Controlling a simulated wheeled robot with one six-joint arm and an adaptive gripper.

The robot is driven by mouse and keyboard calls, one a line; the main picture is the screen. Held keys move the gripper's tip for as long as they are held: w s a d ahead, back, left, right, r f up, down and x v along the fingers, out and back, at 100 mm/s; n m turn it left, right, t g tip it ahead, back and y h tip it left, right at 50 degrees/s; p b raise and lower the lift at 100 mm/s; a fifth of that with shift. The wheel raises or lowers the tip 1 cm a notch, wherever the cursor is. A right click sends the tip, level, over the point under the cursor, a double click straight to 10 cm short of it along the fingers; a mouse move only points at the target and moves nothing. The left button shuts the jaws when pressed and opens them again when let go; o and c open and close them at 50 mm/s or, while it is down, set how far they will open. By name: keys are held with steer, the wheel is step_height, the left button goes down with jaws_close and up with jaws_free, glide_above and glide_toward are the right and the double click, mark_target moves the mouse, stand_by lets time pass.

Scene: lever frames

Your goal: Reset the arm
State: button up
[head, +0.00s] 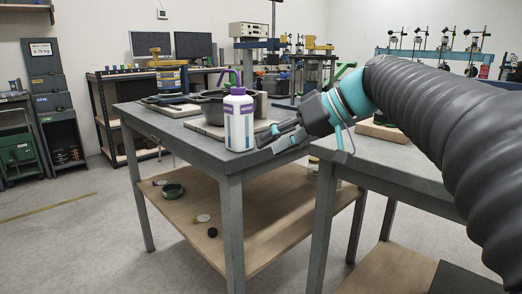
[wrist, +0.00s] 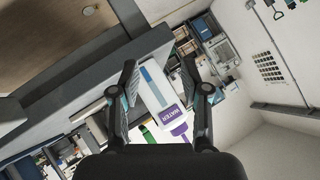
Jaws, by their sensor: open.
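A white wash bottle (head: 239,122) with a purple cap, purple nozzle and purple-and-blue label stands upright near the corner of the grey table (head: 186,140). In the wrist view the bottle (wrist: 154,86), labelled WATER, shows between my two fingers. My gripper (head: 266,141) is open, just right of the bottle in the head view, its fingers pointing toward it. I see no finger closed on the bottle; whether one touches it I cannot tell. My gripper also shows in the wrist view (wrist: 160,68).
A dark pan or bowl (head: 214,105) stands behind the bottle on the same table. A second grey table (head: 390,160) stands at the right, below my arm. The lower shelf (head: 205,200) holds a green dish and small lids. Open floor lies at the left.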

steer(key=s+d+f+m+t+h+p, duration=0.1)
steer(key=s+d+f+m+h, duration=0.2)
steer(key=s+f, duration=0.7)
steer(key=s+d+f+m+t+h+p, duration=0.1)
steer(key=s+d+f+m+h, duration=0.2)
steer(key=s+d+f+h, duration=0.4)
steer(key=s+d+f, duration=0.3)
steer(key=s+f, duration=0.1)
steer(key=f, duration=0.1)
steer(key=shift+f+m+p, duration=0.3)
steer(key=shift+f+m, duration=0.1)
